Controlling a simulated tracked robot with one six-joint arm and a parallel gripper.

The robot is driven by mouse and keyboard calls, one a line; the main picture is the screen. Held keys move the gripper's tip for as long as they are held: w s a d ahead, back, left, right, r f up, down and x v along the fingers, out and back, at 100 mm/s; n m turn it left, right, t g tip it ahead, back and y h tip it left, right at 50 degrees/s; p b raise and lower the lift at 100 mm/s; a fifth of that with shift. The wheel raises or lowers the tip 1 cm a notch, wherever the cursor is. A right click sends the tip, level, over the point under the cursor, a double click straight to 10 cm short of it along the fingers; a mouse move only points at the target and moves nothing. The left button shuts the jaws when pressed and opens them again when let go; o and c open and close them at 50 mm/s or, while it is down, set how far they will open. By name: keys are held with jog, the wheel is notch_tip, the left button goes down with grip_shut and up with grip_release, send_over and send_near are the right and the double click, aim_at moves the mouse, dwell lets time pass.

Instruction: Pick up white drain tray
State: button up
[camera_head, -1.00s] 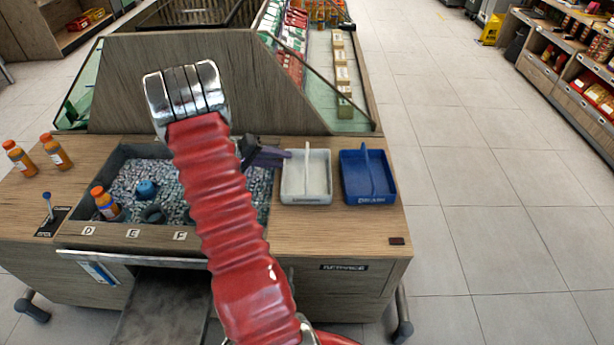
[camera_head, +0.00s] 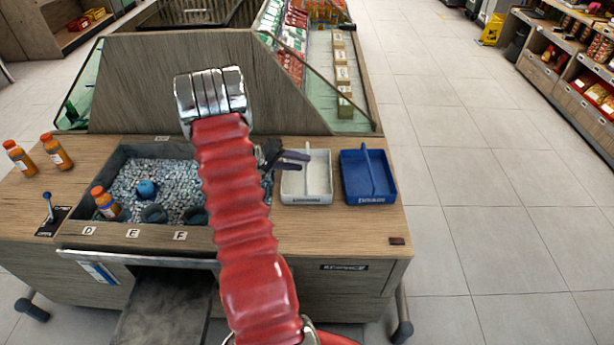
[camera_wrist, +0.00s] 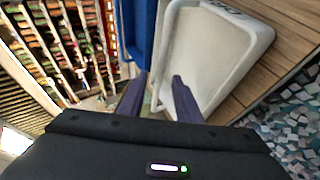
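The white drain tray (camera_head: 319,181) sits on the wooden counter, left of a blue tray, with an upright handle along its middle. My gripper (camera_head: 307,161) reaches over its left side from the left, its dark purple fingers apart. In the wrist view, the white tray (camera_wrist: 215,55) lies ahead and to the right. Its handle bar shows between the two spread fingertips of my gripper (camera_wrist: 160,77). I cannot tell whether either finger touches the handle. My red arm hides part of the counter in the head view.
The blue tray (camera_head: 382,183) stands close to the right of the white one. A sunken bin of grey chips (camera_head: 125,183) holds an orange bottle (camera_head: 105,203) and is to the left. Two more bottles stand at far left. A wooden panel (camera_head: 140,85) rises behind.

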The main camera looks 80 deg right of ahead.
jog(key=shift+x, duration=0.95)
jog(key=shift+c, duration=0.2)
jog(key=c, duration=0.7)
grip_shut()
jog(key=shift+f, duration=0.1)
